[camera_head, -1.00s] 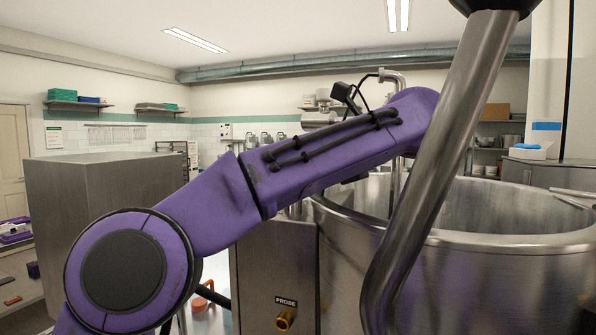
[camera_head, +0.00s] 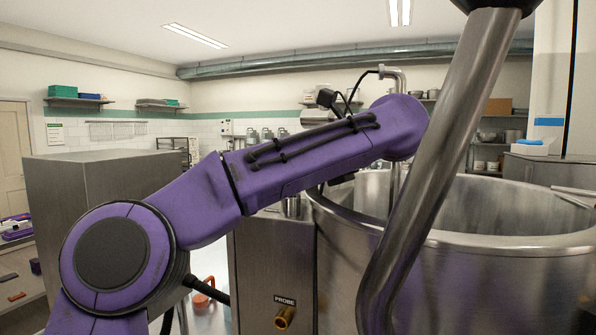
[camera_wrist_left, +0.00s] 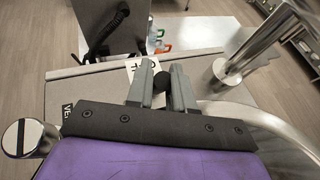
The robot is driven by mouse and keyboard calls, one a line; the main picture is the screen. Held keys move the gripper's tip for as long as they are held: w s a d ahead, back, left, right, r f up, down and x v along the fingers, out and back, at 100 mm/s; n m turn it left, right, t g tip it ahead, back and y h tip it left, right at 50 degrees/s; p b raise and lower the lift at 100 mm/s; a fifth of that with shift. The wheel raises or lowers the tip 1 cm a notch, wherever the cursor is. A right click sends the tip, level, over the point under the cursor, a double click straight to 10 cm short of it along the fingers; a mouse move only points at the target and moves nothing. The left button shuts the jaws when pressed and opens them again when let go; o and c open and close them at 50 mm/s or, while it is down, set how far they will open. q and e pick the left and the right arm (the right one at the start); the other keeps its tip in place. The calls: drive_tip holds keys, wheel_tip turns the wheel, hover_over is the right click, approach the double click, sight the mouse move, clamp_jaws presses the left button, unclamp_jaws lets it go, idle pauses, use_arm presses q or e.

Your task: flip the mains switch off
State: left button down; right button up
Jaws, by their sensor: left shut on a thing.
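In the left wrist view, my left gripper (camera_wrist_left: 160,76) has its two grey fingers close around a small black round knob (camera_wrist_left: 160,82), which I take to be the mains switch's lever end. A white label plate (camera_wrist_left: 132,68) with dark marks lies just beyond it, partly hidden by the fingers. The switch body is hidden. In the head view my purple left arm crosses the middle, and its gripper and the switch are out of sight there. My right gripper shows in neither view.
A large steel vat (camera_head: 500,262) fills the right of the head view. A steel box with a brass PROBE fitting (camera_head: 284,318) stands left of it. A steel cabinet (camera_head: 100,195) is at the left. In the wrist view, a steel post (camera_wrist_left: 240,62) rises right of the fingers.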

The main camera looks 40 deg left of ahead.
use_arm(q)
drive_tip(key=h, duration=0.1)
drive_tip(key=a+h, duration=0.1)
drive_tip(key=shift+s+r+n+h, duration=0.1)
drive_tip(key=shift+s+n+h, duration=0.05)
drive_tip(key=shift+n+h, duration=0.2)
drive_tip(key=shift+s+a+n+t+h+b, duration=0.1)
drive_tip(key=shift+a+n+t+h+b, duration=0.4)
drive_tip(key=shift+h, duration=0.75)
drive_tip(key=h, duration=0.1)
drive_tip(key=a+h, duration=0.1)
drive_tip(key=h, duration=0.1)
drive_tip(key=shift+s+a+f, duration=0.15)
drive_tip(key=shift+a+f, duration=0.05)
drive_tip(key=shift+h, duration=0.3)
drive_tip(key=shift+f+n, duration=0.1)
drive_tip(key=shift+n, duration=0.15)
drive_tip(key=c, duration=1.1)
unclamp_jaws()
drive_tip(key=shift+o, duration=0.4)
drive_tip(key=shift+s+a, duration=0.1)
drive_tip(key=shift+a, duration=0.1)
